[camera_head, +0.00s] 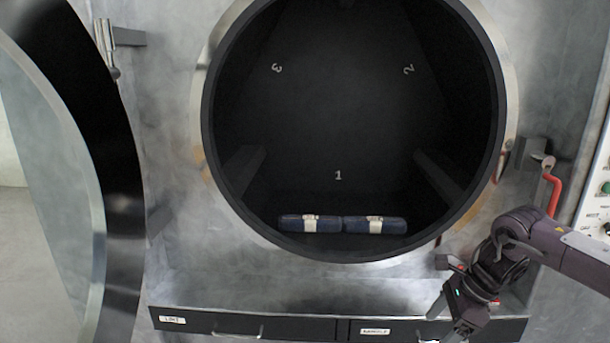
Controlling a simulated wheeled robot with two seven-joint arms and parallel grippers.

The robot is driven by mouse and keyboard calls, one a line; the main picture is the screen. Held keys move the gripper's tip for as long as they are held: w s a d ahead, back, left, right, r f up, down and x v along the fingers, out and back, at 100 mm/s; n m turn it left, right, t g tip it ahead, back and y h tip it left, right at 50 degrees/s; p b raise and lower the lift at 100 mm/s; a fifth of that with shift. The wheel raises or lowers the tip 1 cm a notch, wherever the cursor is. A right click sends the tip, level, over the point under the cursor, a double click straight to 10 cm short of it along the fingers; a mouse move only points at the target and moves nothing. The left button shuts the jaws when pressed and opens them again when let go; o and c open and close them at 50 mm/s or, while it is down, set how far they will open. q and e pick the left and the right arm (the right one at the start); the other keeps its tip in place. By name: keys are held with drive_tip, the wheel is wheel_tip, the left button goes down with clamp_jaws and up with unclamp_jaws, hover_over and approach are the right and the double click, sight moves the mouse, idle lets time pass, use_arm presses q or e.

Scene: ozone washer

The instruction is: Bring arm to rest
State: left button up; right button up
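My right arm comes in from the right edge, and its gripper (441,326) hangs low at the bottom right, in front of the washer's lower drawers. Its two fingers point down and to the left with a gap between them, and it looks open with nothing seen in it. My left arm and gripper are not in view.
The washer's round drum opening (340,110) is open, with two dark blue bundles with white bands (297,223) (375,225) lying side by side at its bottom. The open door (75,190) stands at the left. A red handle (552,192) and a control panel (597,190) are at the right, near my arm. Labelled drawers (290,327) run below.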

drive_tip(key=w+a+f+m+t+y, duration=0.1)
drive_tip(key=w+a+f+m+y, duration=0.15)
drive_tip(key=a+f+m, duration=0.45)
drive_tip(key=w+a+f+m+t+y, duration=0.1)
drive_tip(key=w+a+f+m+t, duration=0.15)
drive_tip(key=a+f+m, duration=0.4)
drive_tip(key=s+a+f+m+t, duration=0.1)
drive_tip(key=s+f+m, duration=0.2)
drive_tip(key=f+m, duration=0.55)
drive_tip(key=s+a+f+m+t, duration=0.2)
drive_tip(key=f+m, duration=0.3)
drive_tip(key=f, duration=0.6)
drive_tip(key=s+d+f+m+g+h, duration=0.25)
drive_tip(key=s+d+f+m, duration=0.4)
drive_tip(key=s+f, duration=0.65)
drive_tip(key=s+d+f+m+g+h, duration=0.1)
drive_tip(key=s+d+f+m+h, duration=0.25)
drive_tip(key=s+f+m, duration=1)
drive_tip(key=s+d+m+g+h, duration=0.2)
drive_tip(key=s, duration=1.8)
drive_tip(key=shift+s+d+r+g, duration=0.15)
drive_tip(key=shift+s+r+g, duration=0.15)
drive_tip(key=shift+s, duration=0.05)
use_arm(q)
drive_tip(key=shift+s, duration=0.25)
use_arm(e)
drive_tip(key=shift+h, duration=0.25)
drive_tip(key=shift+c, duration=0.5)
